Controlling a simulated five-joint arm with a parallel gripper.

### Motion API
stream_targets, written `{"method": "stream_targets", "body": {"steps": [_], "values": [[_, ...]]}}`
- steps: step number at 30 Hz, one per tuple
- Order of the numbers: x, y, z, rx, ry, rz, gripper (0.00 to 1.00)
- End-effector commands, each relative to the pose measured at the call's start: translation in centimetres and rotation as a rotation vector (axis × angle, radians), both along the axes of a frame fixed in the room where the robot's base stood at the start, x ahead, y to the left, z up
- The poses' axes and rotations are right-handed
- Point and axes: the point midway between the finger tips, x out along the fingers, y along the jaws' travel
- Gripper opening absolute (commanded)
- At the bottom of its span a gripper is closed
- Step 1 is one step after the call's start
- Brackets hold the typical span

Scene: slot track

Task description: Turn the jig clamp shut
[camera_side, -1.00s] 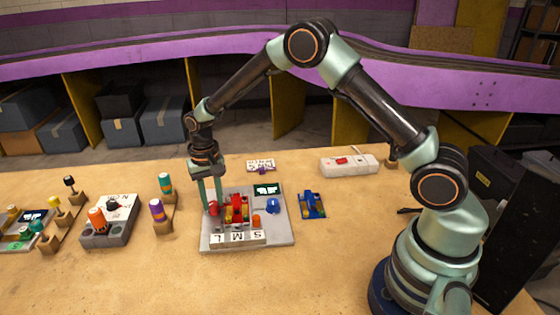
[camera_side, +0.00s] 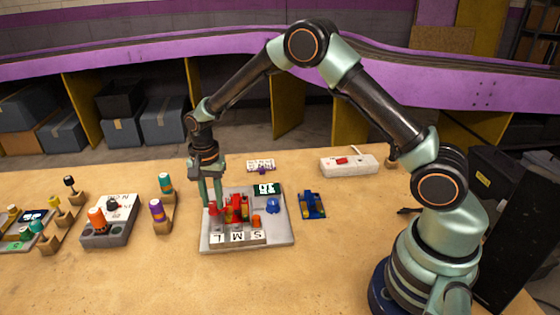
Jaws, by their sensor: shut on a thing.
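The jig (camera_side: 281,233) is a grey board on the table, with a front strip marked L, M and S. Red and yellow clamp parts (camera_side: 229,210) stand on its left half. A blue knob (camera_side: 272,206) and a small dark display (camera_side: 267,189) with light characters are on its right. My gripper (camera_side: 212,203) points down at the jig's left side, its two green fingers shut on the red clamp handle (camera_side: 213,209). The fingers and neighbouring red parts partly hide the grip, and the clamp's exact angle is too small to tell.
A small blue board (camera_side: 312,205) lies just right of the jig. A white box with a red switch (camera_side: 349,164) is behind right. Purple and teal pegs in a wooden holder (camera_side: 163,216) and a grey block (camera_side: 108,229) stand left. The front table is clear.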

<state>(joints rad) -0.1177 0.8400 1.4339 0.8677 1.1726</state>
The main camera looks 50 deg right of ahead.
Motion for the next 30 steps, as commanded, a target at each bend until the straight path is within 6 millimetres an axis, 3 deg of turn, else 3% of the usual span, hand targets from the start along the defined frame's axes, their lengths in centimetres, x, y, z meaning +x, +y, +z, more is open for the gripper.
{"method": "stream_targets", "body": {"steps": [12, 13, 15, 25, 30], "values": [[0.1, -0.1, 0.1, 0.0, -0.002, -0.01, 0.0], [0.1, -0.1, 0.1, 0.0, -0.002, -0.01, 0.35], [0.1, -0.1, 0.1, 0.0, -0.002, -0.01, 0.61], [0.0, 0.0, 0.1, 0.0, -0.001, -0.008, 0.61], [0.1, 0.0, 1.6, 0.001, -0.003, -0.007, 0.61]]}}
